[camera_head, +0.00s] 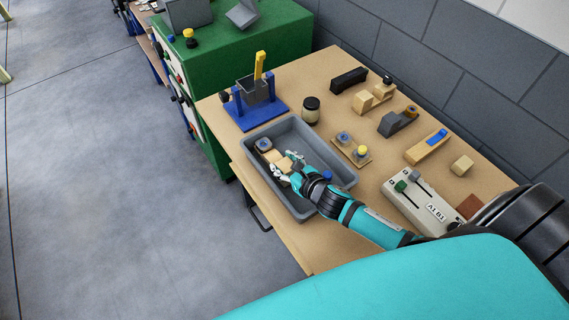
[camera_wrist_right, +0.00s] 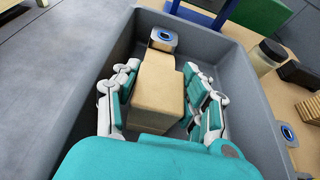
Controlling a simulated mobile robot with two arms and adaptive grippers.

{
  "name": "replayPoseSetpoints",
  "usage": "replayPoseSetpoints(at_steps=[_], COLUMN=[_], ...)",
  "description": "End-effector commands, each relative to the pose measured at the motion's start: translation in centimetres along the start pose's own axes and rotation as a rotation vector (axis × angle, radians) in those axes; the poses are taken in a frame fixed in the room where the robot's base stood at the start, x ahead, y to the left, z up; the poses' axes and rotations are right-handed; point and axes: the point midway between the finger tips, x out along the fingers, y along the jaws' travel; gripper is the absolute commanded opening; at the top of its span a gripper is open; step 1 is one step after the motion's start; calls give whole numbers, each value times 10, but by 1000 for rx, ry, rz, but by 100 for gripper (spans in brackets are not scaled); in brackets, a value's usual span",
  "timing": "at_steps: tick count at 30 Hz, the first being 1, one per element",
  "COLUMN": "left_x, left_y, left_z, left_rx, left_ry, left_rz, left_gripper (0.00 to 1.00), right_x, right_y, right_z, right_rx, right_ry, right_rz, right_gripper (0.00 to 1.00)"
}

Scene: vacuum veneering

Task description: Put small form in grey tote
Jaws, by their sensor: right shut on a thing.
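The grey tote (camera_head: 264,184) sits on the wooden table along its left edge. My right gripper (camera_head: 282,167) reaches down inside it. In the right wrist view, the right gripper (camera_wrist_right: 160,92) has its fingers on both sides of a plain tan wooden block, the small form (camera_wrist_right: 157,88), and is shut on it. The small form (camera_head: 279,161) is partly hidden by the fingers in the head view. The block is within the tote's walls; I cannot tell whether it touches the floor. My left gripper is not in view.
A grey piece with a blue ring (camera_head: 263,145) lies in the tote's far end.

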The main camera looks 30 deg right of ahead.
Motion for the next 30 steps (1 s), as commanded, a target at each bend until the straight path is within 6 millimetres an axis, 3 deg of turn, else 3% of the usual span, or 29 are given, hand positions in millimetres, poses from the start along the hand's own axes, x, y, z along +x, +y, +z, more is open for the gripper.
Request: replayPoseSetpoints(at_steps=[5, 6, 11, 22, 30], left_x=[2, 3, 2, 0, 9], left_y=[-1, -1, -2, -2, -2], left_z=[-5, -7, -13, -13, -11], left_rx=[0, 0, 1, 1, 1], left_ry=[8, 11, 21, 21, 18], left_rz=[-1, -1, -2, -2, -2], left_gripper=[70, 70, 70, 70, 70], right_x=[1, 1, 1, -4, -54], right_y=[0, 0, 0, 0, 0], right_z=[-2, -3, -2, -1, -3], right_rx=[0, 0, 0, 0, -1], right_ry=[-1, 0, 1, 2, 4], right_rz=[0, 0, 0, 0, 1], right_gripper=[3, 44, 65, 66, 66])
